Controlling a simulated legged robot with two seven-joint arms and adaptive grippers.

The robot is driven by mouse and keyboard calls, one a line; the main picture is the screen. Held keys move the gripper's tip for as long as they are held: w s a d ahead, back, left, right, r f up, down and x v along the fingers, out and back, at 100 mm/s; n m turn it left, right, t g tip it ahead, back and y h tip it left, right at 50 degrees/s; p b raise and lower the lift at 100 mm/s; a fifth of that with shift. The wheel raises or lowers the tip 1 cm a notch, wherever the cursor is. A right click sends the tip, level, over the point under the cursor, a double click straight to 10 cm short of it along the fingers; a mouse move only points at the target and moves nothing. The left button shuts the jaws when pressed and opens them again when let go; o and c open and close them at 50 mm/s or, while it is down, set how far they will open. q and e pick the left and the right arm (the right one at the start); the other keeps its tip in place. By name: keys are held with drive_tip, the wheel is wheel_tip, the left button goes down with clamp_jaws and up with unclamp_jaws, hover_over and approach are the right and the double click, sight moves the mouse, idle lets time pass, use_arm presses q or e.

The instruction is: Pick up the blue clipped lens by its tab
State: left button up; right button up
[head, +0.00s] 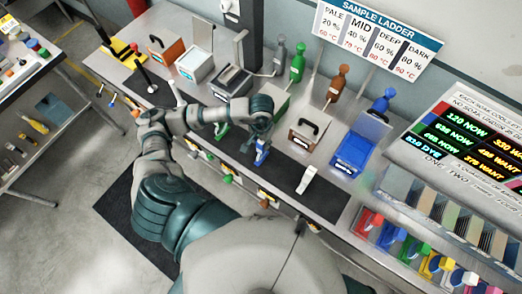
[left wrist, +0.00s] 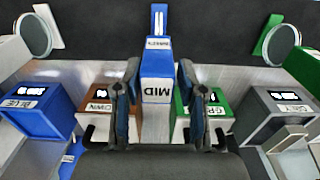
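The blue clipped lens (head: 262,154) stands on the black mat (head: 285,178) in the head view. In the left wrist view its blue body (left wrist: 158,62) with a white MID label runs up the middle of the picture. My left gripper (head: 260,118) is just above it in the head view. In the left wrist view the two fingers of my left gripper (left wrist: 160,92) are apart, one on each side of the labelled part, with narrow gaps showing. Whether the lens disc itself shows is unclear. My right gripper is not in view.
A white clip (head: 306,180) and a green clip (head: 222,130) stand on either side. Blue (head: 352,152), brown (head: 303,140) and grey (head: 231,80) boxes line the bench behind. Colored handles line the bench's front edge. The mat right of the blue clip is mostly clear.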

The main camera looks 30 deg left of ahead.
use_arm(q)
drive_tip(key=shift+d, duration=0.15)
clamp_jaws()
drive_tip(key=shift+r, duration=0.15)
